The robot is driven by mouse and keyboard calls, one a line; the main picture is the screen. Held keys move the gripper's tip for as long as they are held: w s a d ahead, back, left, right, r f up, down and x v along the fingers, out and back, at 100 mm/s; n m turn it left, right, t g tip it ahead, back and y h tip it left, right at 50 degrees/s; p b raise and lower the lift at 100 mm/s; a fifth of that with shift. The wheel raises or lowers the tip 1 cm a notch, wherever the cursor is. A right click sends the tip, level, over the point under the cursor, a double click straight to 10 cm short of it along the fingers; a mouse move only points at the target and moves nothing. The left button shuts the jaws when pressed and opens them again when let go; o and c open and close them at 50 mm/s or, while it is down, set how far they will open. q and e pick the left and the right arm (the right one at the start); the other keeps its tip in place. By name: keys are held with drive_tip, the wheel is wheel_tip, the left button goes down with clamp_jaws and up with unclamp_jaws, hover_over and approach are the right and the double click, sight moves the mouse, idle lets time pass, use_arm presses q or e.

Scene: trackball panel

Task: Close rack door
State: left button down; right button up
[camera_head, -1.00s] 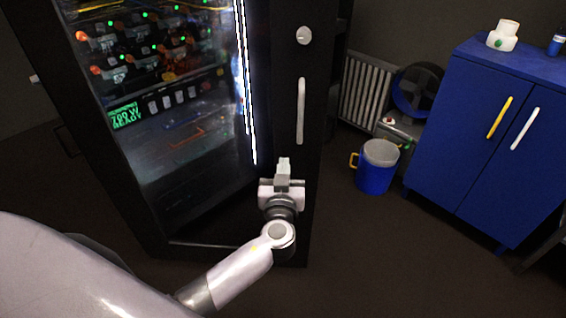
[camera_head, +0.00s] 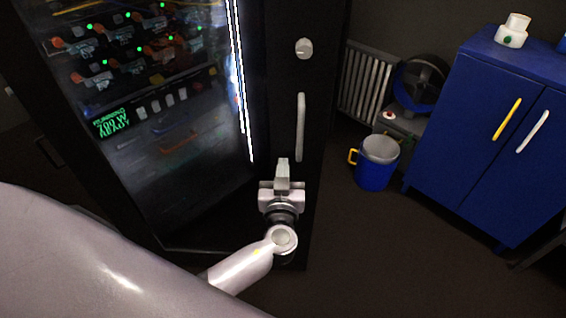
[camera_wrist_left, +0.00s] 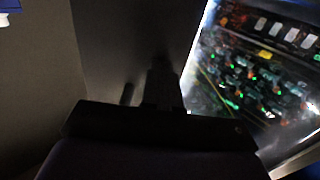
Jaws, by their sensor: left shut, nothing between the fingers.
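The rack door (camera_head: 326,130) is a tall dark panel with a long pale vertical handle (camera_head: 300,128) and a round pale knob (camera_head: 304,48) above it. It stands right of the lit rack interior (camera_head: 165,150); I cannot tell exactly how far it stands open. My left gripper (camera_head: 283,163) is shut and empty, in front of the door's lower part, just below and left of the handle. Contact with the door cannot be made out. In the left wrist view the dark gripper (camera_wrist_left: 163,82) points at a dark panel. My right gripper is out of view.
A bright light strip (camera_head: 240,85) and a green display (camera_head: 112,122) show at the rack. A blue bucket (camera_head: 374,168), a radiator (camera_head: 365,82), a fan (camera_head: 420,85) and a blue cabinet (camera_head: 480,140) stand to the right. The floor (camera_head: 380,250) before them is clear.

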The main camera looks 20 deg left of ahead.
use_arm(q)
drive_tip(key=shift+w, duration=0.15)
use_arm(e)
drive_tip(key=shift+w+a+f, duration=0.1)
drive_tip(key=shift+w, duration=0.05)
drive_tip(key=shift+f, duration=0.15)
